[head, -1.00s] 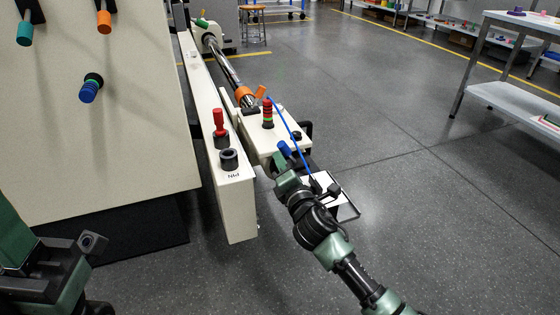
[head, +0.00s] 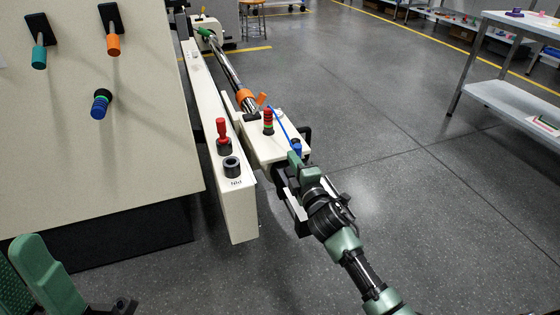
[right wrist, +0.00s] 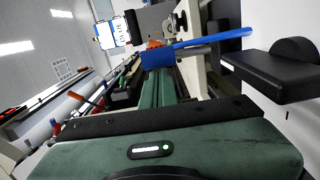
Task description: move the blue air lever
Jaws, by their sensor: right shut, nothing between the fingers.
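The blue air lever (head: 297,148) shows as a small blue piece at the right edge of the cream machine block. My right gripper (head: 293,159) is right at it, with its arm coming in from the lower right. The fingers are shut with nothing between them. In the right wrist view the green fingers (right wrist: 165,88) lie together and point at a blue block (right wrist: 157,57) just beyond their tips. I cannot tell whether they touch it. A blue bar or hose (right wrist: 212,43) crosses beside that block. The lever's base is hidden behind the gripper. My left gripper's fingers are out of view.
A cream rail with a red-handled lever (head: 222,131) runs to the left. The panel carries another blue knob (head: 101,104). Open floor (head: 400,220) lies to the right.

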